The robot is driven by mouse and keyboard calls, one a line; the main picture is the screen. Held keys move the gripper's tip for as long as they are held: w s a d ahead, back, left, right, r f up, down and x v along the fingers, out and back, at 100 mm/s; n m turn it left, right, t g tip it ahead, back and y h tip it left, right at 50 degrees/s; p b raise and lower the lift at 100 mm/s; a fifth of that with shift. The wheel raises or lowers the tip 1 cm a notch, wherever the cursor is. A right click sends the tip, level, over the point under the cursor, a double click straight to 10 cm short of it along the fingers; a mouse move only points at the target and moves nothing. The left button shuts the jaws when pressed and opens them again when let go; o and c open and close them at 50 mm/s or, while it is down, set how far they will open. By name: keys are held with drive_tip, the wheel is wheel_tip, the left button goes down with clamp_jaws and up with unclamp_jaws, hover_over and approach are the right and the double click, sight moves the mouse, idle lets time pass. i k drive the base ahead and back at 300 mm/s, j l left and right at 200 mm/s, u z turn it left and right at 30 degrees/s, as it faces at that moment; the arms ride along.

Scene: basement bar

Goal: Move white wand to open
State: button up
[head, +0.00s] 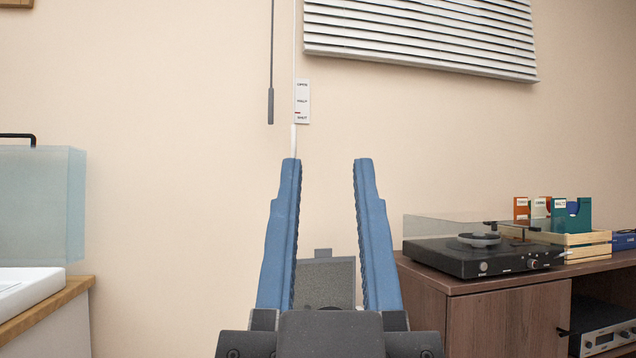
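My gripper (327,165) is open in the lower middle of the head view, its two blue fingers pointing up toward the wall. The white wand (293,140) hangs against the wall on a thin white cord, and its lower part is hidden behind the left finger. Nothing shows between the fingers at their tips. A small white label card (302,102) beside the wand has several lines of print, the lowest seeming to read "SHUT", with a red mark just above it. White slatted blinds (420,38) hang at the top right, slats tilted.
A grey wand (270,105) on a dark cord hangs just left of the white one. A turntable (480,255) and a wooden crate (588,246) stand on a brown cabinet (510,310) at right. A translucent blue box (40,205) stands on a counter at left.

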sight(293, 127)
drive_tip(key=i+j, duration=0.25)
drive_tip(key=i, duration=0.2)
drive_tip(key=i+j, duration=0.25)
drive_tip(key=i, duration=0.2)
